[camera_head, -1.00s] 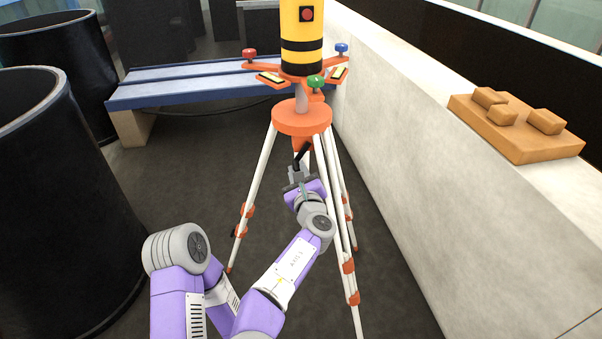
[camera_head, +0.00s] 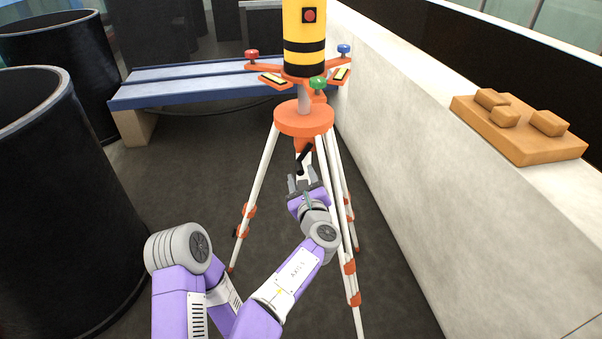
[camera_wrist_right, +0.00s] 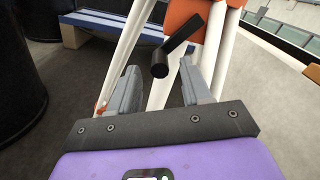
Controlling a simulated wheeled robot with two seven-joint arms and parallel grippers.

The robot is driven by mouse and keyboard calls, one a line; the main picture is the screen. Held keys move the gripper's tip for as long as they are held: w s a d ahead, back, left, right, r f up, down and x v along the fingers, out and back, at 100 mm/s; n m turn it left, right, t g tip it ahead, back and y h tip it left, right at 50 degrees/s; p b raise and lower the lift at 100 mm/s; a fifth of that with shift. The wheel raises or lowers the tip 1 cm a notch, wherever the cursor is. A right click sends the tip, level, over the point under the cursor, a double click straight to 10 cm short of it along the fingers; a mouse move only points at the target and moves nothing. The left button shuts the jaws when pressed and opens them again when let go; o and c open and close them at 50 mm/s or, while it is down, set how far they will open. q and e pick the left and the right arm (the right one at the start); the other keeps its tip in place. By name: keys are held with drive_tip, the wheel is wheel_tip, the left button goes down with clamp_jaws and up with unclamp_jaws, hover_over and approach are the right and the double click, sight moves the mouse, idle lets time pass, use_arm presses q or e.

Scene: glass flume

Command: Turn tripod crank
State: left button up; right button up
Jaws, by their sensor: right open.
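The tripod (camera_head: 303,119) stands upright with an orange head and white legs with orange clamps. Its black crank (camera_head: 304,157) sticks out just below the orange head. In the right wrist view the crank (camera_wrist_right: 179,45) slants down to a round knob end, which appears above and between the fingertips. My right gripper (camera_head: 302,176) is open just below the crank, and in the wrist view (camera_wrist_right: 158,85) its two grey fingers stand apart with nothing clamped between them. Whether the knob lies within finger reach is hard to tell. My left gripper is not in view.
A yellow and black instrument (camera_head: 303,40) sits on top of the tripod. A pale wall (camera_head: 420,150) runs close on the right, with a wooden block board (camera_head: 530,148) on it. A blue bench (camera_head: 190,90) stands behind; black cylinders (camera_head: 50,200) stand left.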

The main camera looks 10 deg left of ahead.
drive_tip(key=shift+p+v, duration=0.3)
drive_tip(key=shift+v, duration=2.3)
drive_tip(key=s+d+f+m+g+h+p, duration=0.15)
drive_tip(key=d+f+m+g+h, duration=0.45)
drive_tip(key=d+f+m, duration=1.35)
drive_tip(key=s+d+f+m+g+h+p, duration=0.1)
drive_tip(key=s+d+f+m+g, duration=0.15)
drive_tip(key=f, duration=0.35)
drive_tip(key=s+d+f+m+g+h, duration=0.1)
drive_tip(key=s+d+f, duration=0.3)
drive_tip(key=f, duration=0.3)
drive_tip(key=s+f+m+g+y+p, duration=0.1)
drive_tip(key=s+f+m+g, duration=0.15)
drive_tip(key=s+m, duration=0.3)
drive_tip(key=s+f+m+g, duration=0.1)
drive_tip(key=s+f+m, duration=0.35)
drive_tip(key=s, duration=0.25)
drive_tip(key=s+a+r+m+g+y+p, duration=0.2)
drive_tip(key=s+a+m, duration=0.6)
drive_tip(key=m, duration=0.6)
wheel_tip(320, 180, up, 2)
drive_tip(key=g+y, duration=0.1)
drive_tip(key=y, duration=0.2)
drive_tip(key=shift+s+r+m, duration=0.15)
drive_tip(key=shift+s+m, duration=0.15)
drive_tip(key=shift+m, duration=0.1)
